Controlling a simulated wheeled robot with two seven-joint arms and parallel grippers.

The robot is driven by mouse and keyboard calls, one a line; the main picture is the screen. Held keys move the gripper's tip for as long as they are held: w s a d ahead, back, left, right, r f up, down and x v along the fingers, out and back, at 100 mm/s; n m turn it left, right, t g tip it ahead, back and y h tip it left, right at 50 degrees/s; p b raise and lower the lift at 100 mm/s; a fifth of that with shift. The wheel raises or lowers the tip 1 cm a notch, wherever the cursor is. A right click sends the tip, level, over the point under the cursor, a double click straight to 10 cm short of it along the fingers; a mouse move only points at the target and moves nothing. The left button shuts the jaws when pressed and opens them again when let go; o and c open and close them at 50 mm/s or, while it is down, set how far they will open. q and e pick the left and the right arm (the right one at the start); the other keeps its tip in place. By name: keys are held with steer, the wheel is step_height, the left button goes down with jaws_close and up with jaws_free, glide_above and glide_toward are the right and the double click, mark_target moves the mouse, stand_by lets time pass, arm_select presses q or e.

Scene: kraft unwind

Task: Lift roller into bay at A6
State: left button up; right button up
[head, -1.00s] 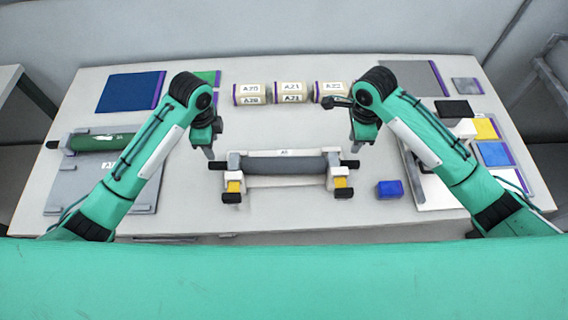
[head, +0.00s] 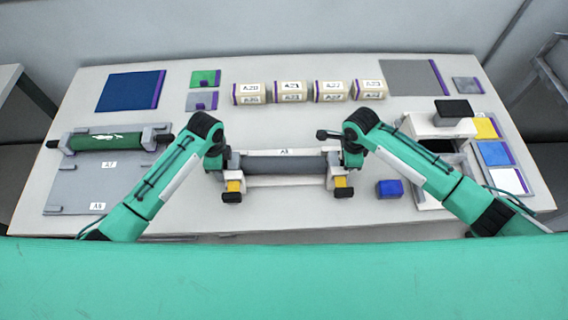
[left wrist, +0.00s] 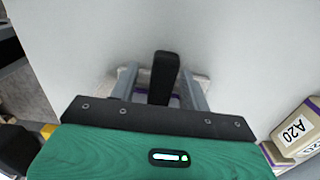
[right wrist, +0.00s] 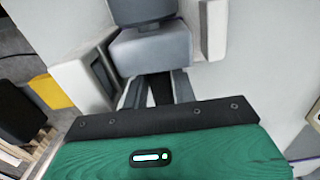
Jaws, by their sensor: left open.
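The grey roller (head: 285,166) lies level in a white stand (head: 285,181) at the table's middle, between its two end supports. A small label (head: 284,152) behind it looks like A6 but is blurred. My left gripper (head: 214,167) is at the roller's left end; in the left wrist view its open fingers (left wrist: 160,92) straddle a black shaft end (left wrist: 164,75).
A green roller (head: 105,141) lies in a grey tray (head: 75,190) at the left. Several labelled cream rolls (head: 291,91) stand behind the stand. A blue block (head: 389,189) sits right of it, near a white machine (head: 420,125) with a black top. Table front is clear.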

arm_select(q)
steer(key=c, duration=0.7)
arm_select(e)
jaws_close()
arm_select(q)
jaws_close()
steer(key=shift+w+r, duration=0.1)
steer(key=shift+w, duration=0.05)
arm_select(e)
steer(key=shift+w+r, duration=0.15)
